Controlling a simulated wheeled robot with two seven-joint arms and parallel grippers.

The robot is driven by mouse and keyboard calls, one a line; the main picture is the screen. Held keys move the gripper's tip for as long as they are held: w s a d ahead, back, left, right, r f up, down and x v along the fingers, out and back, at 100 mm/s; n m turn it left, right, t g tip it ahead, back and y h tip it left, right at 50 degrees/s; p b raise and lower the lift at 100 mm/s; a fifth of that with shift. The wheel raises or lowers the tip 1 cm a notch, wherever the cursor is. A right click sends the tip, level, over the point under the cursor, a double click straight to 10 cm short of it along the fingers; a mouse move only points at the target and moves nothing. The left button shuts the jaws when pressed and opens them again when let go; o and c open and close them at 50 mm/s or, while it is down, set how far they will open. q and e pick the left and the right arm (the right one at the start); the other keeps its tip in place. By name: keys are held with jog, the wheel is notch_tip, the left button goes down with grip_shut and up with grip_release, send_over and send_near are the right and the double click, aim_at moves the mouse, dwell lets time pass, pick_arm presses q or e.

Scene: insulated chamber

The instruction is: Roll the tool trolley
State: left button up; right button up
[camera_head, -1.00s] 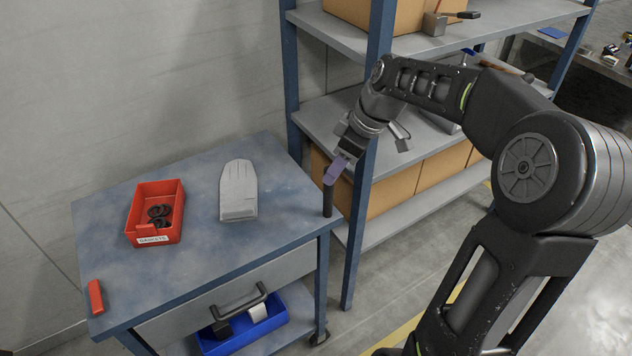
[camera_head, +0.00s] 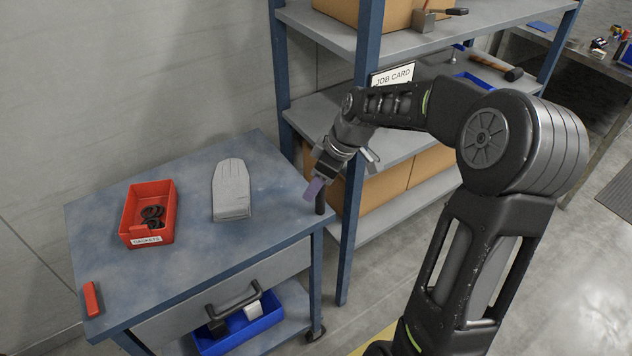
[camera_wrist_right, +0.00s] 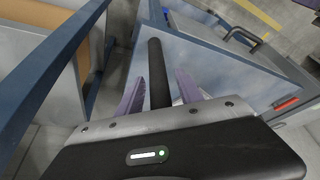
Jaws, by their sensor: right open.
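The tool trolley (camera_head: 185,255) stands at the left, with a blue-grey top, a front drawer and castors. A short black bar handle (camera_head: 320,202) rises at its right corner. My right gripper (camera_head: 312,189) is open at this handle. In the right wrist view, the black handle (camera_wrist_right: 157,70) lies between the two purple fingers of my right gripper (camera_wrist_right: 158,82), with gaps visible on both sides. Contact cannot be made out. My left gripper is out of view.
A shelf rack (camera_head: 361,150) stands close right. Open floor (camera_head: 590,270) lies further right.

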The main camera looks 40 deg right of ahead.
jog(key=shift+f, duration=0.15)
jog(key=shift+c, duration=0.4)
grip_shut()
dwell(1.0)
